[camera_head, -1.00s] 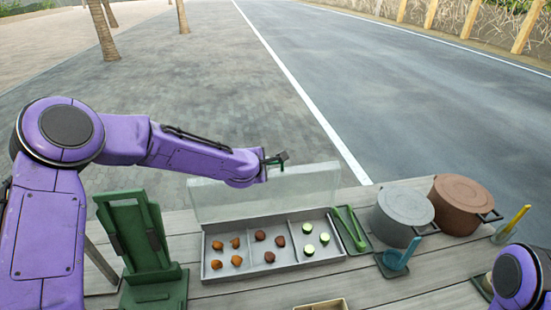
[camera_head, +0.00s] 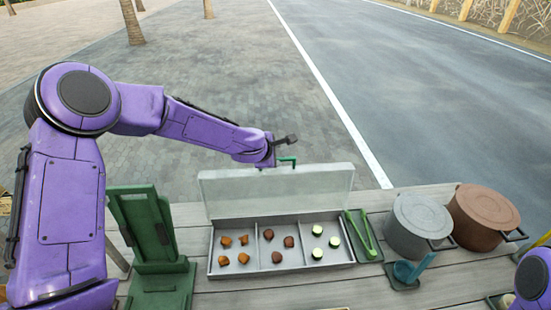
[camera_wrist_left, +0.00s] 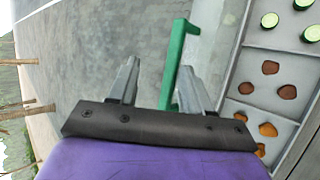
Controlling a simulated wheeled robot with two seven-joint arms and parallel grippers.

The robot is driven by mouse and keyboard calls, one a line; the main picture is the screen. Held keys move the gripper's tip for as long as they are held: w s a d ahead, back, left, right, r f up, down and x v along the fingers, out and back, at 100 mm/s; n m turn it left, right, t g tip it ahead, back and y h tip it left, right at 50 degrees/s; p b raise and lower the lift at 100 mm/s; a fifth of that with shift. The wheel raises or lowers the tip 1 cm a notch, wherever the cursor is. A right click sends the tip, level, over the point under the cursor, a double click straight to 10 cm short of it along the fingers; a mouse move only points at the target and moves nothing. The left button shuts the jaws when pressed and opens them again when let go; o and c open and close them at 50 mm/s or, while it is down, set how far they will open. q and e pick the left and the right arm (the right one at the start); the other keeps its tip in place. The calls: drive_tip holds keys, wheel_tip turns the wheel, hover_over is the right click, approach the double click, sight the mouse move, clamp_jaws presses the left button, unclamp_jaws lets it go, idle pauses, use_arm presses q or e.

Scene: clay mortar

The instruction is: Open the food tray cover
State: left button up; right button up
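The food tray (camera_head: 213,268) sits on the table with its lid up. Its pale translucent cover (camera_head: 325,183) stands nearly upright along the tray's back edge. A green handle (camera_head: 288,160) is at the cover's top edge; it also shows in the left wrist view (camera_wrist_left: 178,60). My left gripper (camera_head: 284,142) is at the handle, above the cover. In the left wrist view its fingers (camera_wrist_left: 157,85) are apart, with the handle's lower end between them, close to the right finger. Contact is unclear. Only part of my right arm shows at the lower right; its gripper is out of view.
The tray's compartments hold orange pieces (camera_head: 243,258), brown pieces (camera_head: 277,257) and green slices (camera_head: 318,253). Green tongs (camera_head: 360,234) lie right of it, then a grey pot (camera_head: 418,220), a brown pot (camera_head: 484,212) and a blue ladle (camera_head: 412,272). A green stand (camera_head: 150,235) is left.

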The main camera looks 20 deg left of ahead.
use_arm(q)
drive_tip(key=shift+w+a+f, duration=0.3)
drive_tip(key=shift+w+a, duration=0.05)
drive_tip(key=shift+w, duration=0.2)
drive_tip(key=shift+d, duration=0.1)
drive_tip(key=v, duration=1)
drive_tip(key=shift+s, duration=0.2)
drive_tip(key=shift+s+r, duration=0.1)
drive_tip(key=shift+s, duration=0.05)
